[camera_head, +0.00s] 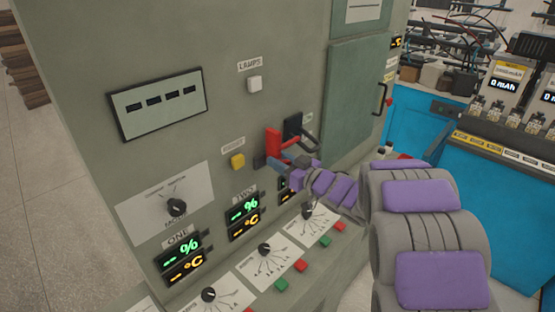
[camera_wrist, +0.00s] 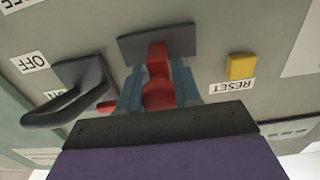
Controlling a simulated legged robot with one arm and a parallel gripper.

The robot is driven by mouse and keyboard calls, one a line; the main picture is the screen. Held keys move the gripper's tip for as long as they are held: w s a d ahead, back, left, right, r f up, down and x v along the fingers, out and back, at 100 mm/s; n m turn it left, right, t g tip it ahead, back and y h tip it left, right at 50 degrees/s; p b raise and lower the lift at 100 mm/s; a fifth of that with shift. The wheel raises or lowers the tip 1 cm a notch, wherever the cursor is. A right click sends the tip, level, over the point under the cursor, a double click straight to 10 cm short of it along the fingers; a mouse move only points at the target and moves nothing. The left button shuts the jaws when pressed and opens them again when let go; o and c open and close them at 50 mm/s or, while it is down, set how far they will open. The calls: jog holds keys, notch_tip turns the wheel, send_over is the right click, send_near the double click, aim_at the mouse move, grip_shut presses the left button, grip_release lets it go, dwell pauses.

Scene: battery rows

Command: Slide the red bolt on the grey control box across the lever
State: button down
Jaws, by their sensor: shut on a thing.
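The red bolt (camera_head: 272,141) is on the front of the grey control box (camera_head: 250,40). In the wrist view the red bolt (camera_wrist: 157,62) stands out from a dark plate, and a short red end shows at the left beside the lever. The lever (camera_head: 292,125) is a dark handle right of the bolt; in the wrist view the lever (camera_wrist: 65,95) is at the left, near the OFF and ON labels. My gripper (camera_head: 276,162) is at the bolt, and its blue-grey fingers (camera_wrist: 158,92) are shut on the red bolt from both sides. The fingers partly hide the bolt.
A yellow reset button (camera_head: 238,161) is left of the bolt, and a white lamps button (camera_head: 255,84) is above. Dials and red and green buttons line the lower panel. A closed green door (camera_head: 355,100) is at the right. A blue bench (camera_head: 500,190) stands beyond.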

jog(key=w+d+p, duration=0.3)
jog(key=p, duration=0.1)
jog(key=shift+s, duration=0.1)
jog(key=c, duration=1.2)
grip_release()
jog(key=o, duration=0.4)
jog(key=shift+d, duration=0.1)
jog(key=p+v, duration=0.2)
jog(key=v, duration=1.5)
jog(key=shift+d, duration=0.2)
